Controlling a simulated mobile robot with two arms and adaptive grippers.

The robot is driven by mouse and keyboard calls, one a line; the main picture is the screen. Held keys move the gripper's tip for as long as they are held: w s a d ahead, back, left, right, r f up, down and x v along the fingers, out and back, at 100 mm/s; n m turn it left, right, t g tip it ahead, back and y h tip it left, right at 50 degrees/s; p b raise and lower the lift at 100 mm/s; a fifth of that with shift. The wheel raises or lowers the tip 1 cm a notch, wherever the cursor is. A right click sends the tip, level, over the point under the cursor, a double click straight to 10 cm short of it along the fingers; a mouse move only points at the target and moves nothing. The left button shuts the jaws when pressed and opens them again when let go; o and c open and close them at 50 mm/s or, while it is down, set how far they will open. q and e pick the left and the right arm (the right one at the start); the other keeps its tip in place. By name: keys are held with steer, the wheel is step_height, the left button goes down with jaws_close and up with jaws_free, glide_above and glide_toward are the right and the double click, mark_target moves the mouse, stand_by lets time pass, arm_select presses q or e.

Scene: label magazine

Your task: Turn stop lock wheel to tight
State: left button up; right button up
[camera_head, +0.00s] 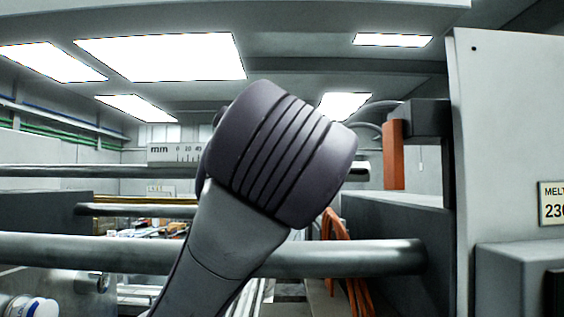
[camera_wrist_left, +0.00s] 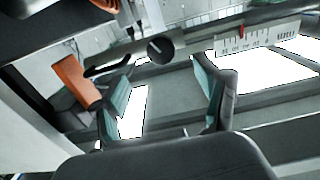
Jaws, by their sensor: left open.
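A dark round wheel (camera_wrist_left: 160,49) with a pale mark on its face sits on a grey bar in the left wrist view; it looks like the stop lock wheel. My left gripper (camera_wrist_left: 162,76) is open, its two teal-padded fingers pointing toward the wheel, one to each side in the picture. The wheel appears beyond the fingertips; I cannot tell the exact gap. Nothing is held. In the head view my own arm covers the middle, and the wheel and left gripper are hidden. My right gripper is in neither view.
A millimetre scale (camera_head: 175,153) is behind my arm; the left wrist view shows a scale with a red pointer (camera_wrist_left: 241,31). An orange block (camera_head: 394,155) hangs at right. A thick horizontal bar (camera_head: 350,258) crosses low. A grey machine cabinet (camera_head: 495,130) stands at far right.

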arm_select(q)
steer(key=w+p, duration=0.4)
steer(key=w, duration=0.6)
steer(key=shift+p, duration=0.4)
steer(key=shift+s, duration=0.1)
steer(key=shift+c, duration=0.2)
steer(key=c, duration=1.1)
